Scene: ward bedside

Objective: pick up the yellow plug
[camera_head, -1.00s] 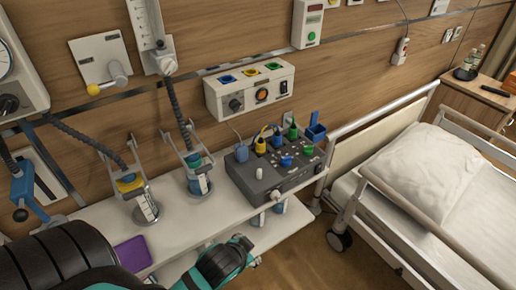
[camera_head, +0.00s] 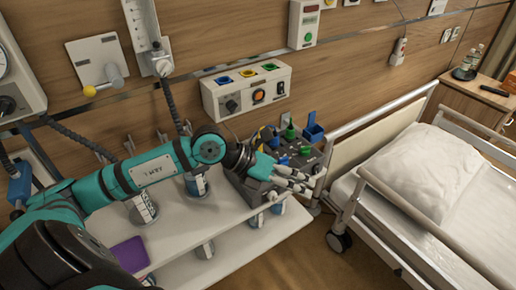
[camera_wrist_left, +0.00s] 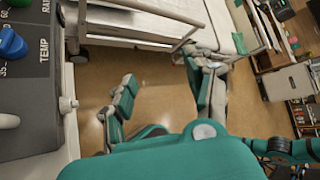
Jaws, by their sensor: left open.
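The yellow plug (camera_head: 257,135) stands in the dark grey control box (camera_head: 307,160) on the shelf. In the head view only a sliver of it shows behind my left wrist. My left gripper (camera_head: 304,183) is open and empty, over the front right part of the box, in front of and to the right of the yellow plug. In the wrist view the two fingers (camera_wrist_left: 168,76) are spread over the floor, with the box's edge (camera_wrist_left: 40,125) at the left. The yellow plug is not in that view. My right gripper is not in view.
A green plug (camera_head: 290,132) and a blue plug (camera_head: 285,159) stand on the box near the gripper. A blue open holder (camera_head: 314,131) is at its back right. The bed rail (camera_head: 372,112) is close on the right. A purple item (camera_head: 131,253) lies on the shelf (camera_head: 190,240).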

